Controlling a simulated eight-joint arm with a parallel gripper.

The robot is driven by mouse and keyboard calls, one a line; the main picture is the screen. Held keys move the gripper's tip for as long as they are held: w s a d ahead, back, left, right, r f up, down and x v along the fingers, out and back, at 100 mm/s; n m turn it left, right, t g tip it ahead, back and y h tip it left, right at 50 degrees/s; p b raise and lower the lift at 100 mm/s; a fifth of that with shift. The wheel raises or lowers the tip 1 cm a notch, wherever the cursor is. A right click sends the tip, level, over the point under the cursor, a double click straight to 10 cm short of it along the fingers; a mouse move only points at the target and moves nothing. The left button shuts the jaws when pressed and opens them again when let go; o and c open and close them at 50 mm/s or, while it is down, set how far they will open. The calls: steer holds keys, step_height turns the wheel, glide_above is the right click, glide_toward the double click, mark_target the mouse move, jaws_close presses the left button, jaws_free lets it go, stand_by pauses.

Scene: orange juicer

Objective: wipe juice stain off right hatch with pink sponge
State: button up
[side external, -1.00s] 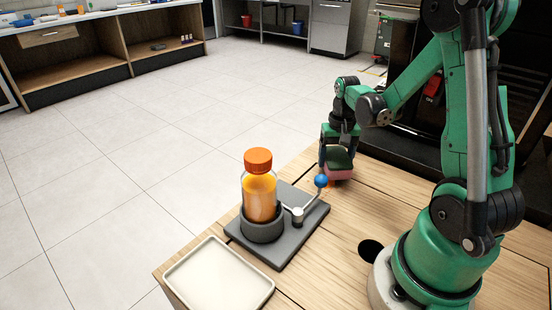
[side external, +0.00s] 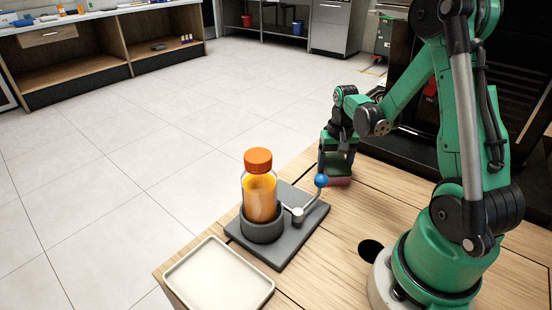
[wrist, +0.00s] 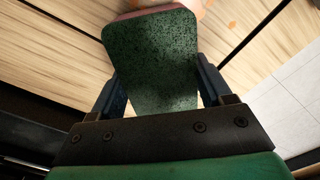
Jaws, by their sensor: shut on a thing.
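My gripper (side external: 336,166) is shut on the pink sponge (side external: 341,182), low at the wooden worktop behind the juicer. In the wrist view the sponge's dark green speckled face (wrist: 150,60) sits between my two blue fingers, with a pink edge at its far end. An orange juice stain (wrist: 232,25) shows as small spots on the wood just past the sponge's far right corner. In the side view the stain is hidden. Whether the sponge presses on the wood cannot be told for certain.
A juicer on a grey base (side external: 285,250) holds an orange-capped bottle (side external: 260,195); its lever with a blue ball (side external: 321,180) stands close in front of my gripper. A cream tray (side external: 218,278) lies at the front left. A round black hole (side external: 371,250) is in the worktop.

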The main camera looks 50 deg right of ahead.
mark_target(327, 170)
steer(key=shift+a, duration=4.05)
steer(key=shift+d+r, duration=0.15)
steer(key=shift+d, duration=3.85)
steer(key=shift+d+f, duration=0.1)
steer(key=shift+f, duration=0.2)
steer(key=shift+c, duration=0.5)
steer(key=shift+s, duration=0.1)
steer(key=shift+c, duration=0.7)
steer(key=shift+a, duration=4.15)
steer(key=shift+d+r, duration=0.15)
steer(key=shift+d, duration=4)
